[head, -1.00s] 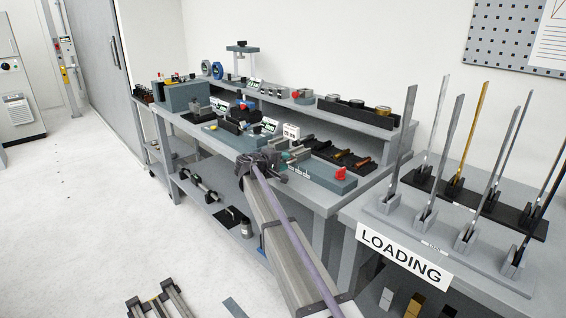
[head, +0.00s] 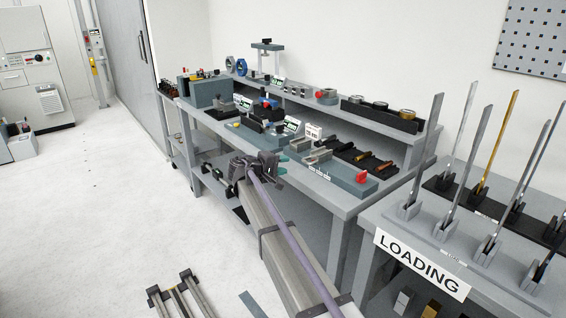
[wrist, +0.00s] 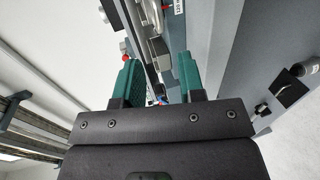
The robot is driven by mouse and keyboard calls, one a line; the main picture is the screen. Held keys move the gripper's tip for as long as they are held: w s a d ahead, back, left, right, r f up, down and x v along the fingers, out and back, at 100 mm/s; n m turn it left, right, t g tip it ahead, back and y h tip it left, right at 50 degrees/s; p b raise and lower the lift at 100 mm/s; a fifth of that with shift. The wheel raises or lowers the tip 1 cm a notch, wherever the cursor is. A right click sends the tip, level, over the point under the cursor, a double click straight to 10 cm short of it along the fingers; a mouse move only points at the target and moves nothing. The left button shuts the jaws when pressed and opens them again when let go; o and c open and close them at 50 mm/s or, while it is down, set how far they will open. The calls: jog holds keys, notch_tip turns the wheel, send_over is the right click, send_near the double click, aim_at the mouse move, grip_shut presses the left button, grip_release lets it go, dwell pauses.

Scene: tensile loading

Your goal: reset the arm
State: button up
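My gripper (wrist: 157,78) shows in the wrist view with two green fingers spread apart. No object is held between them; bench equipment shows beyond the gap. In the head view my arm reaches up from the bottom centre. Its end, with the gripper (head: 281,164), is in front of the near edge of the grey workbench (head: 345,195). The fingers are small there and partly hidden by the wrist.
A loading rack (head: 408,212) with upright metal strips stands at right, above a LOADING sign (head: 422,264). Rails (head: 183,297) lie at the lower left. The floor (head: 90,205) at left is open.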

jog(key=s+d+f+m+g+y, duration=0.2)
jog(key=s+d+f+g+y, duration=0.15)
jog(key=s, duration=1.05)
jog(key=s+d+f+m+g+y, duration=0.2)
jog(key=s+f+y, duration=0.3)
jog(key=s, duration=0.9)
jog(key=s+d+f+m+g+y, duration=0.25)
jog(key=s+f+y, duration=0.25)
jog(key=s, duration=1)
notch_tip(320, 180, up, 13)
jog(key=d+p, duration=0.1)
jog(key=p, duration=1.1)
jog(key=shift+w+d+f, duration=0.2)
jog(key=shift+w, duration=0.1)
jog(key=shift+o, duration=0.3)
jog(key=shift+h, duration=0.25)
